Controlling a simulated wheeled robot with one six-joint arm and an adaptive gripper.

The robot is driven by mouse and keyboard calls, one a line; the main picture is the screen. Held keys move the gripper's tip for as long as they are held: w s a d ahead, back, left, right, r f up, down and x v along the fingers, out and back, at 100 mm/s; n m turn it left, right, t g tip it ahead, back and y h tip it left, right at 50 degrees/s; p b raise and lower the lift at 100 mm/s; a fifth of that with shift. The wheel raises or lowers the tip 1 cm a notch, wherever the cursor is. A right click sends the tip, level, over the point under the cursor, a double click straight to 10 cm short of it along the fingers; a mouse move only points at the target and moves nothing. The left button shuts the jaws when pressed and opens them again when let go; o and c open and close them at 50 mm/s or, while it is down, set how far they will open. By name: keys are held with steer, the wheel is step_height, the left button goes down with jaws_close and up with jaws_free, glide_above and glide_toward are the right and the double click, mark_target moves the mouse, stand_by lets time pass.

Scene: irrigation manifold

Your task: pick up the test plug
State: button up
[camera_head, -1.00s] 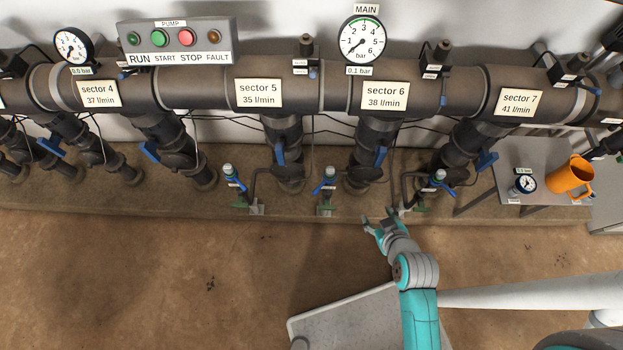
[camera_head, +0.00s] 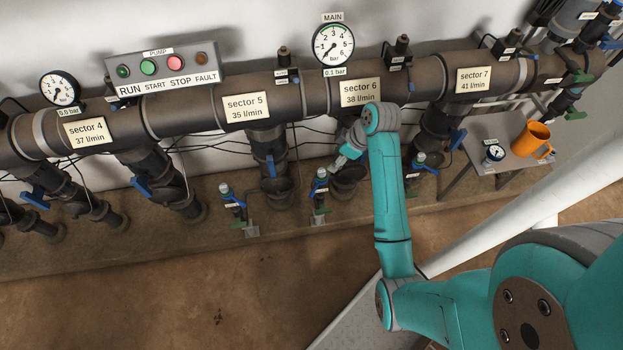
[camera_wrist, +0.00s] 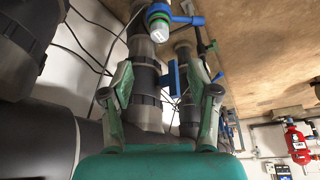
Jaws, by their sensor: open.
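No label naming a test plug can be read. A pale grey cap (camera_wrist: 160,30) with a blue ring, which may be it, shows at the top of the wrist view beside a blue lever. In the head view a similar pale cap (camera_head: 322,172) tops the small valve below sector 6. My gripper (camera_head: 340,163) is just right of that cap, partly hidden by my arm. In the wrist view my gripper (camera_wrist: 160,70) is open and empty, its fingers spread wide. The cap lies beyond the fingertips, apart from them.
The dark main pipe (camera_head: 305,95) runs across the wall with branches and blue levers below. Similar capped valves stand left (camera_head: 225,190) and right (camera_head: 420,160). Brown floor (camera_head: 150,285) lies clear in front.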

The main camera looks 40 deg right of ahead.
glide_above(322, 172)
steer(key=s+d, duration=0.1)
steer(key=s, duration=0.1)
step_height(322, 172, down, 4)
steer(key=shift+x, duration=3.1)
steer(key=shift+s+d+f, duration=0.1)
steer(key=shift+s+d, duration=0.1)
steer(key=c, duration=0.9)
